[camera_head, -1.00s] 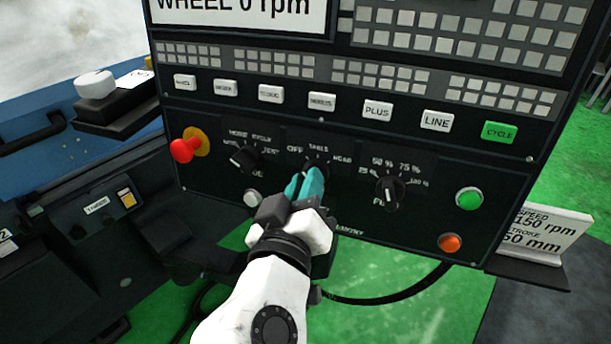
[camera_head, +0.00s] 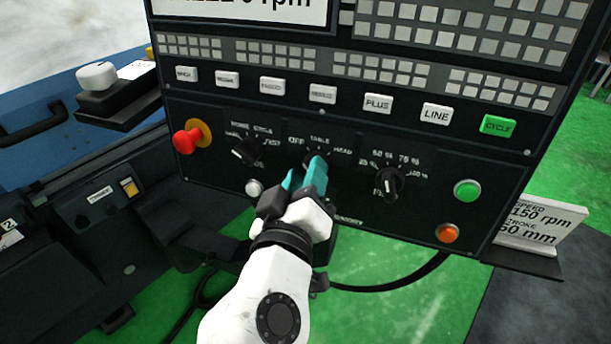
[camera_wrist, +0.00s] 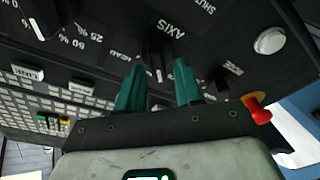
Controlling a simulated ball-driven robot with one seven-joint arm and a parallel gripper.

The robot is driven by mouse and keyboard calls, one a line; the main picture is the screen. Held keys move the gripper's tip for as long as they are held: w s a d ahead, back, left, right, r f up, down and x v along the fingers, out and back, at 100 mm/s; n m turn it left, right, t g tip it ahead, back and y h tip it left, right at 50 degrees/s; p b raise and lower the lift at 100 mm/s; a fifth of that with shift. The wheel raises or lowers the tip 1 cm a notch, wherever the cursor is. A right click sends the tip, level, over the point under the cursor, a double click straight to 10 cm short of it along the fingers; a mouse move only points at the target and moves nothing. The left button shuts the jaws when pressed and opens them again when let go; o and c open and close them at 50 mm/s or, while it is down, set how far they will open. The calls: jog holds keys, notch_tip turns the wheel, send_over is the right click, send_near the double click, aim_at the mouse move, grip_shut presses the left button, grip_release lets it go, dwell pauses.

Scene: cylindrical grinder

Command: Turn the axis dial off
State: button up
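The axis dial (camera_head: 316,157) is the middle black knob on the dark control panel, with OFF, TABLE and HEAD printed around it. In the head view my gripper (camera_head: 304,172) hides much of it. In the wrist view the dial (camera_wrist: 157,62) shows under the upside-down word AXIS, its white mark pointing down between my fingers, roughly on the TABLE side. The OFF label (camera_head: 296,141) is at its upper left in the head view. My gripper's teal fingers (camera_wrist: 159,82) are apart, one on each side of the dial, with gaps visible; I see no clear contact.
The mode dial (camera_head: 245,151) is to the left and the percentage dial (camera_head: 389,184) to the right. A red emergency knob (camera_head: 186,140), a white button (camera_head: 254,188) and green (camera_head: 467,190) and orange (camera_head: 447,233) buttons are also on the panel.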

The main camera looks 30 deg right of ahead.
jog(key=shift+o, duration=0.4)
jog(key=shift+s, duration=0.1)
jog(key=b+v, duration=0.2)
jog(key=v, duration=0.8)
jog(key=shift+s+a, duration=0.2)
jog(key=shift+a, duration=0.1)
